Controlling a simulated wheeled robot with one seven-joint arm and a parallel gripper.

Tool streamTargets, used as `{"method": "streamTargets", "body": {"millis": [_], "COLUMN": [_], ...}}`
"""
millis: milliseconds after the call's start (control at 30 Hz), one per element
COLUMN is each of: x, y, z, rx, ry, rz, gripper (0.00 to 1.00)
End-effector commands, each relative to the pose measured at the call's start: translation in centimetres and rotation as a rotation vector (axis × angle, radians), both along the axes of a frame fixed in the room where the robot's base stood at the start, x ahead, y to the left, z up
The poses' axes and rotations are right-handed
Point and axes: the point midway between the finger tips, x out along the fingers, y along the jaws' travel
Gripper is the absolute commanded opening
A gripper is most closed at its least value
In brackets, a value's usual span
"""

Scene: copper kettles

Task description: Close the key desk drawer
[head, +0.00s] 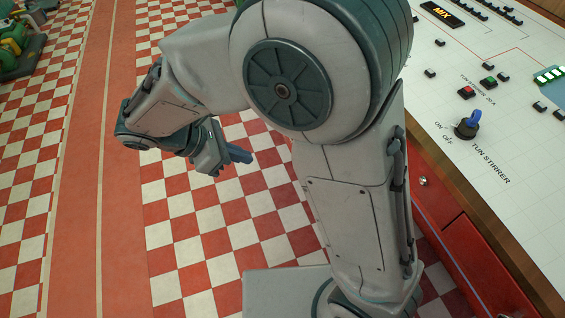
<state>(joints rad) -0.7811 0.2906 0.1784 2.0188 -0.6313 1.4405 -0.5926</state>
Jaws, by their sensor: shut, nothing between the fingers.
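My gripper (240,156) is in the head view, left of the middle, held over the checkered floor. Its blue-grey fingers are together and hold nothing. The desk (510,130) has a white control top with a wooden edge at the right. Below that edge are red fronts (483,255), one with a small round metal fitting (423,181). My arm covers part of this side. I cannot tell which red front is the drawer or how far it stands out. My gripper is well to the left of the desk and touches nothing.
The desk top carries a blue-handled "TUN STIRRER" knob (467,125), red and green buttons and small black switches. Green and yellow machinery (18,45) stands at the far upper left. The red-and-white checkered floor (190,240) is open on the left.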

Motion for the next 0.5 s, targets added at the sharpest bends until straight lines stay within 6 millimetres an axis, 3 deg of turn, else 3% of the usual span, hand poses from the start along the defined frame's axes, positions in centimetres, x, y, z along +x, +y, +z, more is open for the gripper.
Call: {"method": "streamTargets", "body": {"millis": [167,500], "x": [0.3,1.7], "y": [-1.1,-6.0], "z": [-1.5,-6.6], "rx": [-0.009,-0.008], "ry": [0.004,0.004], "rz": [0.008,0.005], "gripper": [0.00,0.00]}}
